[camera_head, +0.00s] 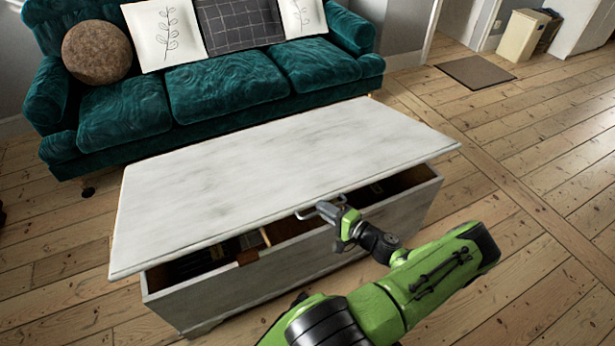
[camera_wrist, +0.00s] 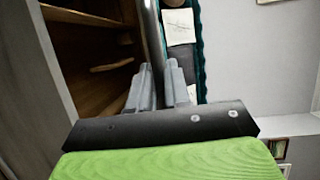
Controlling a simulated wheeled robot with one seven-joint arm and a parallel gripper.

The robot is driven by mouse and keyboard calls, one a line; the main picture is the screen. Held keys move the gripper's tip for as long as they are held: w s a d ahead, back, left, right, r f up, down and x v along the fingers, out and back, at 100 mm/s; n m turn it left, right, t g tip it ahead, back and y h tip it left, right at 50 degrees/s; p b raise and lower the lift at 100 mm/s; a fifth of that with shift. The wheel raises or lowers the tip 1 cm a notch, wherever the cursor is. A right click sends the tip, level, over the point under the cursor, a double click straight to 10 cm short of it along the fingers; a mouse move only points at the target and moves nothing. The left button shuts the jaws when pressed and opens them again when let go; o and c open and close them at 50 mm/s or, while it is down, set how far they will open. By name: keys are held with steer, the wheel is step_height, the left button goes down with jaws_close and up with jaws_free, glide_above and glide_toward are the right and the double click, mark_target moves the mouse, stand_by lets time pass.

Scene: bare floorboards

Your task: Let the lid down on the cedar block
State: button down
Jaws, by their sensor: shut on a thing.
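The lid (camera_head: 250,170) of a whitewashed wooden chest (camera_head: 300,268) is partly open. Its front edge stands above the front wall, with a dark gap between. The cedar block (camera_head: 247,257), small and reddish brown, sits on the front wall's top edge, left of my gripper. A gap shows between the block and the lid edge above it. My gripper (camera_head: 318,211) is shut on the lid's front edge, right of the block. In the wrist view my gripper's fingers (camera_wrist: 160,88) close around the thin lid edge (camera_wrist: 152,40). The block does not clearly show there.
A teal sofa (camera_head: 225,90) with several cushions stands just behind the chest. Dark contents and a wooden divider show inside the chest. Floorboards (camera_head: 530,230) are clear to the right. A doormat (camera_head: 475,72) and a cream bin (camera_head: 523,36) are at the far right.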

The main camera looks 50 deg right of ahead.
step_height(320, 180, down, 14)
steer(key=s, duration=0.2)
steer(key=shift+a, duration=0.45)
steer(key=shift+w, duration=0.1)
steer(key=c, duration=1.4)
jaws_free()
steer(key=shift+c, duration=0.2)
steer(key=shift+f, duration=0.1)
steer(key=s+r, duration=0.1)
steer(key=s, duration=1.4)
steer(key=shift+s+a+r, duration=0.35)
steer(key=shift+a+r, duration=0.05)
